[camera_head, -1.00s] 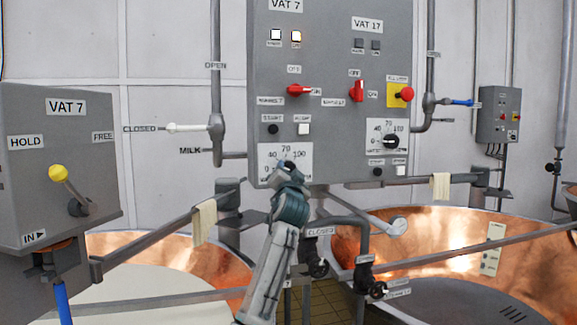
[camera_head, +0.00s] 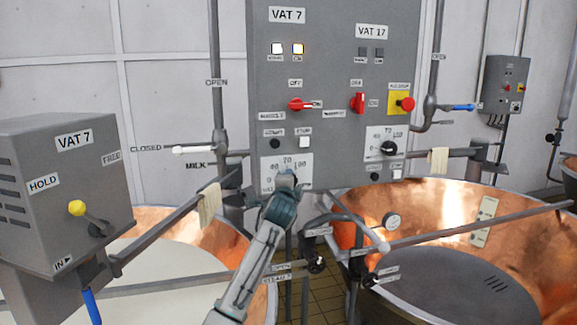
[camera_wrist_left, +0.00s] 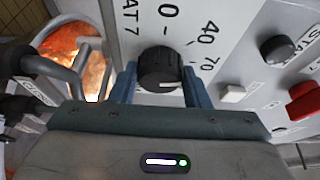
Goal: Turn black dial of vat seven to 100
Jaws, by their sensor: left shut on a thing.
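The black dial of vat seven (camera_wrist_left: 160,68) sits on a white scale plate low on the grey panel's left half. My left gripper (camera_wrist_left: 160,84) is shut on the dial, one blue-grey finger on each side of it. In the wrist view a short white mark shows on the dial's lower edge. The numbers 0, 40 and 70 on the scale show there, but 100 is hidden. In the head view my left gripper (camera_head: 287,182) covers most of the dial, and the scale plate (camera_head: 270,165) shows 40, 70 and 100 above it. My right gripper is out of view.
A red switch (camera_head: 300,105) and lit buttons are above on the panel (camera_head: 335,60). Vat 17's dial (camera_head: 388,148) is to the right. Pipes and valves (camera_head: 316,264) lie beside and below my arm. Copper vats (camera_head: 400,210) stand on both sides.

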